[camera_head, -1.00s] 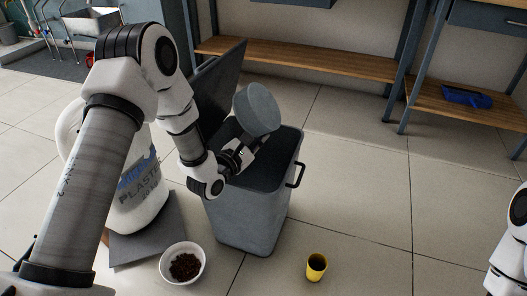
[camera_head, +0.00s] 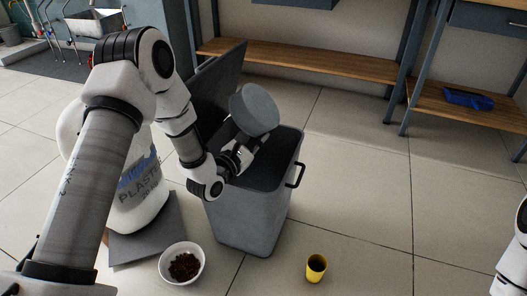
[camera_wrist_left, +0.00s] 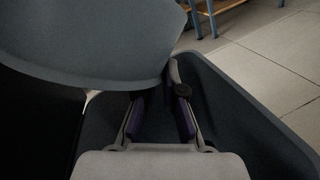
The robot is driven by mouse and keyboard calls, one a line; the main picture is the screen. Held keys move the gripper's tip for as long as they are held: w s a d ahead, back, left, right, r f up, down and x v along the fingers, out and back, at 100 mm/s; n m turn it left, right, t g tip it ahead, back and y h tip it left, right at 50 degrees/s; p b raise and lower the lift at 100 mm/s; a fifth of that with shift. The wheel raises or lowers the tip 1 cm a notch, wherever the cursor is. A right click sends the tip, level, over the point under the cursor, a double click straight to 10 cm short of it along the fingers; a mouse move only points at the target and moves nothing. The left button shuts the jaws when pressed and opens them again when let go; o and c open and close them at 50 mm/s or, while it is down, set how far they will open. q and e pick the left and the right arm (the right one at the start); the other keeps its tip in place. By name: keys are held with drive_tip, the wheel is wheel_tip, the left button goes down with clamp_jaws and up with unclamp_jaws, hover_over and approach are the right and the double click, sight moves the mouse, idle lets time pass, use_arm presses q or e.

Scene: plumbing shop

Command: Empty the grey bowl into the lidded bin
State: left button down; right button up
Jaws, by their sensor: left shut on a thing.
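The grey bowl (camera_head: 255,110) is tilted over the mouth of the lidded bin, its underside toward the head camera. My left gripper (camera_head: 243,148) is shut on the bowl and holds it above the bin. In the left wrist view the bowl (camera_wrist_left: 90,40) fills the upper left, beyond the fingers of my left gripper (camera_wrist_left: 160,115). The grey bin (camera_head: 248,219) stands on the floor with its lid (camera_head: 219,78) swung up and open. Its dark inside is partly visible and I see no contents. The bowl's inside is hidden. My right gripper is out of view.
A white bowl with dark bits (camera_head: 182,264) and a yellow cup (camera_head: 316,267) stand on the floor in front of the bin. A white plastic sack (camera_head: 139,197) is at the left on a grey slab (camera_head: 150,240). A blue dustpan (camera_head: 468,97) lies on a right shelf.

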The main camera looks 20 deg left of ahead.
use_arm(q)
drive_tip(key=shift+f+n+t+b, duration=0.15)
drive_tip(key=shift+n+t+b, duration=0.55)
drive_tip(key=shift+n+b, duration=0.5)
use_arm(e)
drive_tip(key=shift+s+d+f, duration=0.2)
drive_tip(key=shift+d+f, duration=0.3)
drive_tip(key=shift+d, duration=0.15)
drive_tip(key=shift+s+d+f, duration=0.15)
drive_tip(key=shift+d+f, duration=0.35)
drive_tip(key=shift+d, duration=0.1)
